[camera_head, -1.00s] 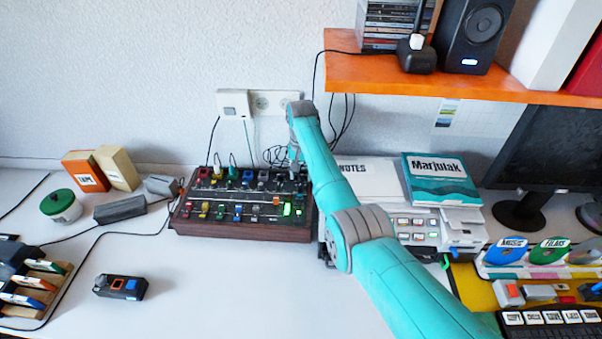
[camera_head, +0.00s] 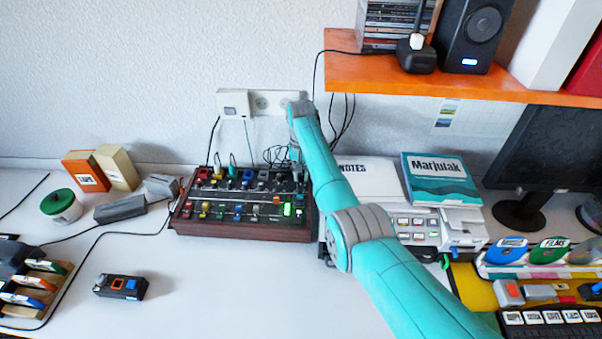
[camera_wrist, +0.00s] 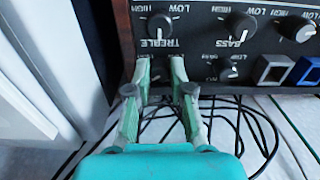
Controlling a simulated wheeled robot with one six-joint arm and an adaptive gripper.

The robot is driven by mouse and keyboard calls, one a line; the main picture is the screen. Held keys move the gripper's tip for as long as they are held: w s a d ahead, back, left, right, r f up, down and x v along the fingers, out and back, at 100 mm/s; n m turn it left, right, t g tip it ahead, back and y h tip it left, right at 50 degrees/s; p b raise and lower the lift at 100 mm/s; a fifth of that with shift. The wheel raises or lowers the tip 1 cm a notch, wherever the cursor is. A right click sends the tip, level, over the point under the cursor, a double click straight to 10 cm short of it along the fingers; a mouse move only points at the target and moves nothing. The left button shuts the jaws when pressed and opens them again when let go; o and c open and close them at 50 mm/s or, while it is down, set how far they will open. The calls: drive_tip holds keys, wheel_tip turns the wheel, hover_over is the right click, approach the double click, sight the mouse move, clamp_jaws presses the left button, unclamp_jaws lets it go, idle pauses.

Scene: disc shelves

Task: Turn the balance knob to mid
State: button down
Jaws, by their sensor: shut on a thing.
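The mixer (camera_head: 240,233) is a dark console with a wooden frame and rows of coloured buttons and knobs. In the wrist view its panel appears upside down, with the TREBLE knob (camera_wrist: 160,28) and BASS knob (camera_wrist: 240,25) above my gripper (camera_wrist: 160,67). My gripper is shut on a small knob in the row with another small knob (camera_wrist: 228,70). The fingers hide most of the held knob, and I cannot read its label or pointer. In the head view my gripper (camera_head: 297,178) is at the mixer's back right corner, partly hidden by my arm.
Black cables (camera_wrist: 245,115) lie behind the mixer. The notes binder (camera_head: 370,178) and a light button device (camera_head: 410,228) stand close on its right. An orange shelf (camera_head: 450,85) overhangs at the upper right. The table front is mostly clear.

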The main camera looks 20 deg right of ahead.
drive_tip(key=shift+n, duration=2.2)
drive_tip(key=c, duration=1)
unclamp_jaws()
drive_tip(key=shift+c, duration=0.2)
